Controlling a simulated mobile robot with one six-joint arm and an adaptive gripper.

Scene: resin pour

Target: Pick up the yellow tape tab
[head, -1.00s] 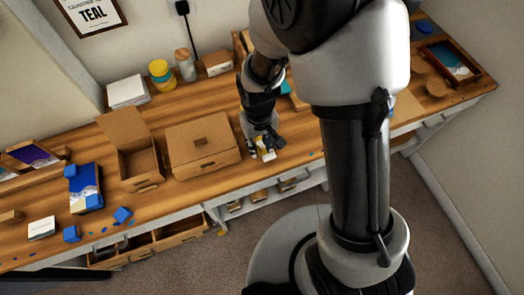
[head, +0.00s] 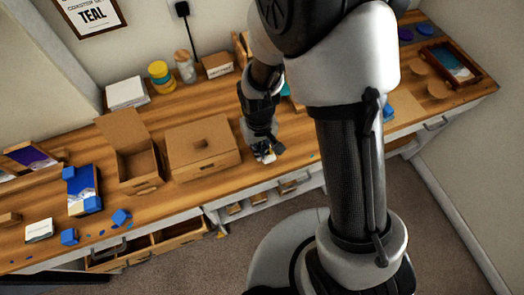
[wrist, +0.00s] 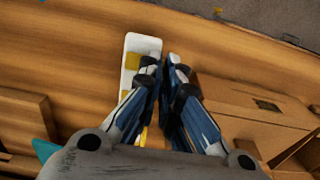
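A white strip (wrist: 131,80) lies on the wooden worktop under my gripper. A yellow tab (wrist: 132,62) shows on its far part, partly covered by the left finger; more yellow shows lower down between the fingers. In the head view the white strip (head: 266,157) peeks out below my gripper (head: 262,150), near the worktop's front edge. In the wrist view my gripper (wrist: 162,62) has its fingers close together, with a narrow gap at the tips. The tips are over the right edge of the strip. I cannot tell whether anything is held between them.
A closed cardboard box (head: 203,147) stands just left of my gripper, with an open box (head: 137,160) beyond it. A small yellow piece (head: 221,234) shows low by the drawers.

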